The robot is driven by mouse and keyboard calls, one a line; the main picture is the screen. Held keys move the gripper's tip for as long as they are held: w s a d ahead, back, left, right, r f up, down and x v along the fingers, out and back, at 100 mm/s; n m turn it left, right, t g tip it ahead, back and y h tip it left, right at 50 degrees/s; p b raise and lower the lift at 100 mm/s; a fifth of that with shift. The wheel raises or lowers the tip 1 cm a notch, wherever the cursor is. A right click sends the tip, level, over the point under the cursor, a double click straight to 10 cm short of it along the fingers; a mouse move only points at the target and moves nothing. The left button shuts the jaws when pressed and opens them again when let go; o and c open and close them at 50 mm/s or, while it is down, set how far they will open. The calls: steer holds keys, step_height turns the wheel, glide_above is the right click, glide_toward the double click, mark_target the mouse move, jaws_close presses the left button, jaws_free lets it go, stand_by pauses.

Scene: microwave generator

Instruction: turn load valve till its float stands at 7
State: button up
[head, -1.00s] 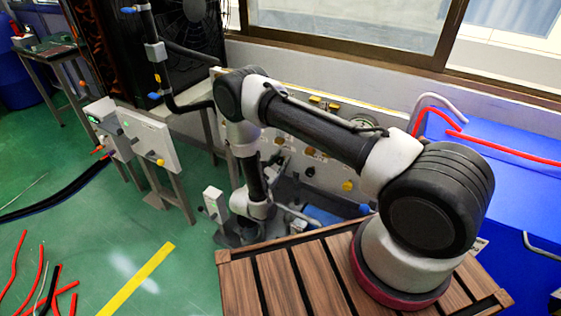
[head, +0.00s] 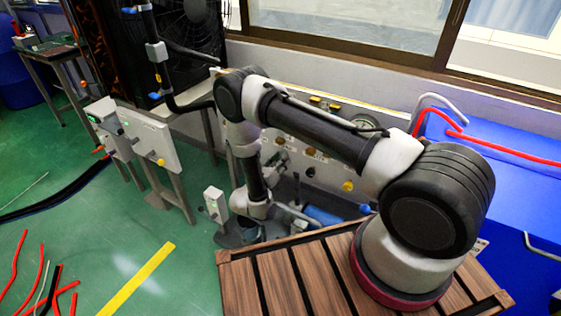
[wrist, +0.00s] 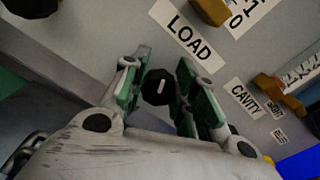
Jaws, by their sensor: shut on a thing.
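A scaled clear tube (wrist: 302,72) with brown end fittings is cut off at the right edge. I cannot read a float or its number there. In the head view my arm hides the knob, and my gripper cannot be made out clearly.
A CAVITY label (wrist: 243,97) and other knobs share the panel. In the head view, a slatted wooden top (head: 290,275) bears my arm. A small white box on a stand (head: 215,204) is close left of my wrist.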

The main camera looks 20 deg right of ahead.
steer(key=shift+n, duration=0.7)
steer(key=shift+a, duration=0.1)
steer(key=o, duration=1)
steer(key=v, duration=1.2)
